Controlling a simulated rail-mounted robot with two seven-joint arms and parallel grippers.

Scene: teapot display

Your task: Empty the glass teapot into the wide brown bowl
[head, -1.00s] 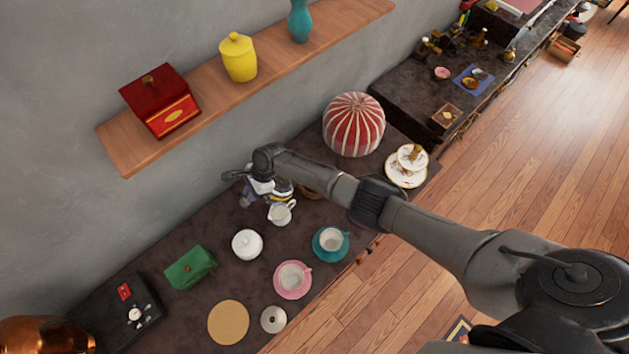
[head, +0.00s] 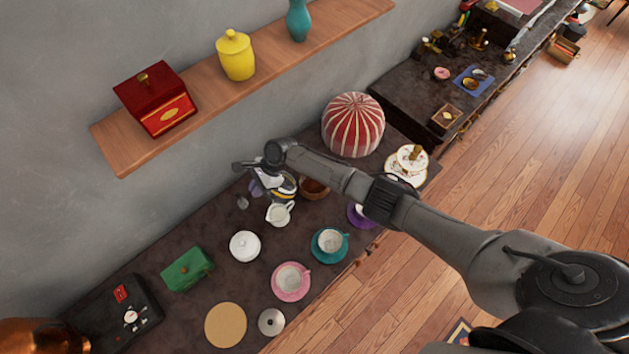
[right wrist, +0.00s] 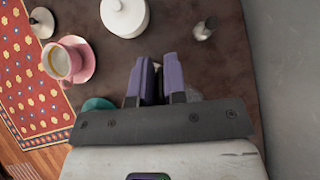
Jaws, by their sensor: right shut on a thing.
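My right gripper (head: 257,188) is over the back of the dark counter, beside the wall. In the right wrist view its purple fingers (right wrist: 159,80) are close together, shut on what I take to be the glass teapot. The wide brown bowl (head: 315,190) stands to the right of the gripper, partly hidden behind my forearm. My left gripper is out of view.
A white creamer (head: 279,214) stands close in front of the gripper. A white lidded pot (head: 244,246), teal cup (head: 330,242), pink cup (head: 291,281) and purple saucer (head: 360,216) stand nearer. A striped red dome (head: 353,125) is behind. A shelf (head: 190,108) overhangs the back.

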